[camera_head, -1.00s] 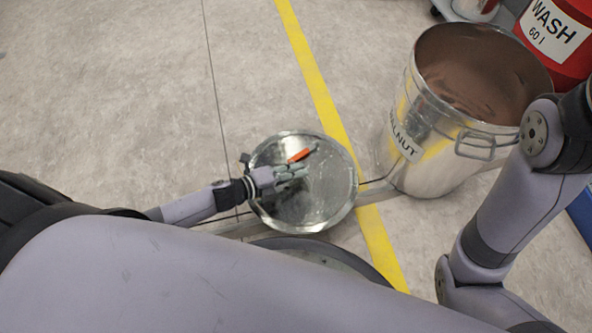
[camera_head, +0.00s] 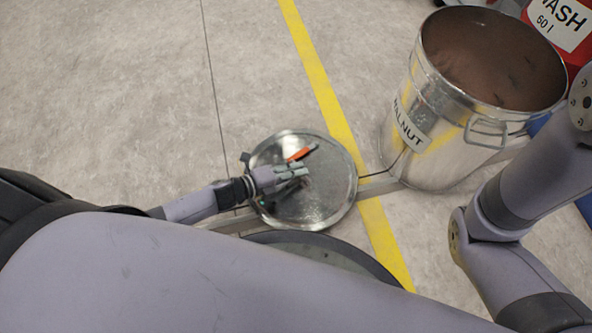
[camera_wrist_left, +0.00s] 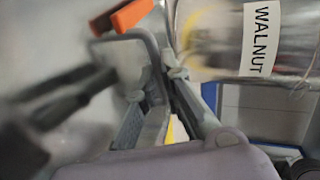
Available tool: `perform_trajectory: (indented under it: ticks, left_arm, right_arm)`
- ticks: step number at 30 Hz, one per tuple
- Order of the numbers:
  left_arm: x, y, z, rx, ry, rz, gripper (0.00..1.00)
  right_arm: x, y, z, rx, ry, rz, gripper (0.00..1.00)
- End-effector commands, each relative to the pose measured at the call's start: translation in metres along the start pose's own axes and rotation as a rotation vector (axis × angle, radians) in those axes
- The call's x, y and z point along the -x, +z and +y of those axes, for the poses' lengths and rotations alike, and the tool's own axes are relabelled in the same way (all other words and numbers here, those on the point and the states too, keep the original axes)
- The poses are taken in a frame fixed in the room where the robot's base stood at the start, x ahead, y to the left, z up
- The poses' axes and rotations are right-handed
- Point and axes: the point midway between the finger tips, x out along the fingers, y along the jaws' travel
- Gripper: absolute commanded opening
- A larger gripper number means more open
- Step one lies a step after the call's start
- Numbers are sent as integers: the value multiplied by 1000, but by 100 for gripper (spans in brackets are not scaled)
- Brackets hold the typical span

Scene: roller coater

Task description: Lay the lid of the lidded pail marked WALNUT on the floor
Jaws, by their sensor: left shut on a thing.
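The round metal lid (camera_head: 325,195) is held by my left gripper (camera_head: 300,178) above the floor or close to it; I cannot tell the exact height. My left gripper is shut on the lid's handle, which shows blurred in the left wrist view (camera_wrist_left: 155,75). An orange piece (camera_head: 302,153) shows beside the handle. The metal pail marked WALNUT (camera_head: 425,110) stands upright and open to the right of the lid, with brown contents. Its label also shows in the left wrist view (camera_wrist_left: 260,40). My right gripper is out of view; only my right arm shows.
A yellow floor line (camera_head: 318,75) runs past the lid's right side. A red container marked WASH (camera_head: 567,35) stands behind the pail at the upper right. The grey floor (camera_head: 110,90) to the left is clear.

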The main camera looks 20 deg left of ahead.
Motion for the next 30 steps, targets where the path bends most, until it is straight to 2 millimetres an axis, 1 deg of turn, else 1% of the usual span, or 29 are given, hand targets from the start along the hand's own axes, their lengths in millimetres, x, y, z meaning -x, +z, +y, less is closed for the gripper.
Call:
perform_trajectory:
  ticks: [29,30]
  left_arm:
    - [-7,1,16,0,-3,0,0]
    - [-7,1,16,0,-3,0,8]
  right_arm:
    - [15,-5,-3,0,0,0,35]
    - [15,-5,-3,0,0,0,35]
